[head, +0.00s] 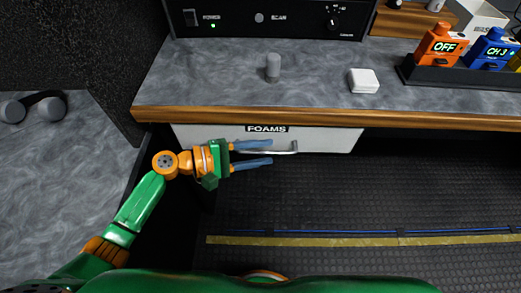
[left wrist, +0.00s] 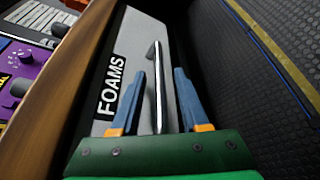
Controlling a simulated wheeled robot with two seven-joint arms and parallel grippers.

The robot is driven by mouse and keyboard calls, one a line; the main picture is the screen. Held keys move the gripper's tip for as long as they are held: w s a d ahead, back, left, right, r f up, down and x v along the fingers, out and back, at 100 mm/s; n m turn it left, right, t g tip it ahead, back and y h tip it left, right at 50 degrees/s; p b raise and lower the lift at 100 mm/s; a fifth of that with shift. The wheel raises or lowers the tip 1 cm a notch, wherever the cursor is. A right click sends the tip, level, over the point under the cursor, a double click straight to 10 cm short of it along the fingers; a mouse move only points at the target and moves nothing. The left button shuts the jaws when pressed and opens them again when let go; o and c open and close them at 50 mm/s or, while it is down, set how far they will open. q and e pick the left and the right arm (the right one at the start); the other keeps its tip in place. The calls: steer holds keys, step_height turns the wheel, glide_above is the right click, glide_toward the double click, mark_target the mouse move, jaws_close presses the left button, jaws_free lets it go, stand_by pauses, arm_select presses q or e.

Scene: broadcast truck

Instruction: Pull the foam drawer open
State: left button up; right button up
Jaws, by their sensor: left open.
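The foam drawer (head: 330,139) is a pale grey front with a black "FOAMS" label, under the wooden counter edge. It looks shut or nearly so; I cannot tell exactly. Its metal bar handle (head: 285,149) sticks out below the label. My left gripper (head: 272,154) is open in front of the drawer, its blue fingers on either side of the handle. In the left wrist view the handle (left wrist: 158,85) runs between the two open fingers, apart from both. The drawer front (left wrist: 136,50) and its label show beside it. My right gripper is not in view.
The grey counter (head: 210,85) above holds a grey foam cylinder (head: 273,66), a white box (head: 363,81) and a dark tray (head: 440,82) with orange and blue packs. Headphones (head: 33,106) lie at left. The dark floor (head: 350,195) before the drawer is clear.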

arm_select(q)
jaws_close()
steer(key=shift+a, duration=0.1)
stand_by(1.2)
